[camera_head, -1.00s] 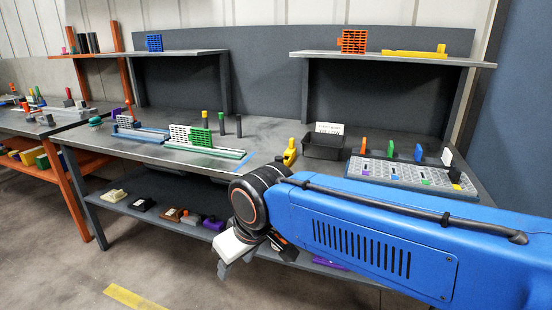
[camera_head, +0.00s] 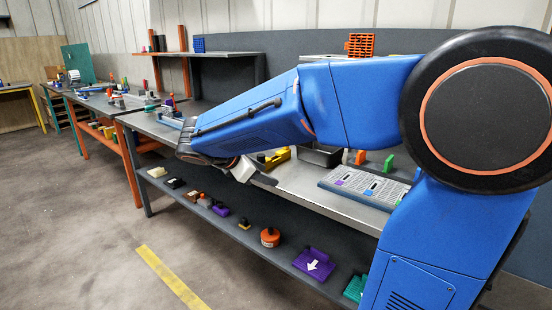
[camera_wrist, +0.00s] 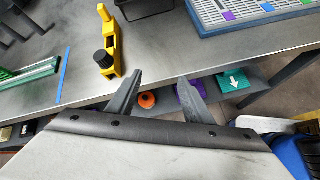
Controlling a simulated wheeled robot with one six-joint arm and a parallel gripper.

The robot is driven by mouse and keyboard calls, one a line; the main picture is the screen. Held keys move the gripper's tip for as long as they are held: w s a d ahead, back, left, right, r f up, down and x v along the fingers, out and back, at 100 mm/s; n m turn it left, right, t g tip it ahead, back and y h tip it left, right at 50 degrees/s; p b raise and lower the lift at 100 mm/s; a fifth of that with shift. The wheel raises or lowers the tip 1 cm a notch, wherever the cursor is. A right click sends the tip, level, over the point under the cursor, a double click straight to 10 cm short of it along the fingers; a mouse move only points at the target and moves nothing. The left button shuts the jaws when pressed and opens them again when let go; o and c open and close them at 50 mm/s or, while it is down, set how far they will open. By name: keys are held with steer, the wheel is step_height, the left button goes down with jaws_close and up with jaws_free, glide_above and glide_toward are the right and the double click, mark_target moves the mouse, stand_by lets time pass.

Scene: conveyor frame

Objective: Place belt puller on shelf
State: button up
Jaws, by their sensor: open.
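A yellow tool with a black knob (camera_wrist: 108,42), possibly the belt puller, lies on the grey worktable (camera_wrist: 200,50) in the wrist view. It also shows in the head view (camera_head: 278,156), partly behind my gripper. My gripper (camera_wrist: 160,76) is open and empty, at the table's front edge. The yellow tool is ahead and left of its fingers, apart from them. In the head view my gripper (camera_head: 252,172) is beside the table edge. A lower shelf (camera_head: 292,249) runs under the table; an upper shelf (camera_head: 228,54) stands at the back.
The lower shelf carries an orange round part (camera_head: 270,237), a purple part with a white arrow (camera_head: 315,263) and several small items. A black bin (camera_head: 319,154) and a perforated tray (camera_head: 364,186) stand on the table. A green rail (camera_wrist: 28,80) lies left of the yellow tool.

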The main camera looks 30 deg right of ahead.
steer(key=w+a+r+n+t+h, duration=0.25)
steer(key=w+n, duration=0.25)
steer(key=w, duration=0.4)
glide_toward(272, 158)
steer(key=shift+g, duration=0.45)
steer(key=x, duration=0.9)
steer(key=shift+s+d+r, duration=0.15)
jaws_close()
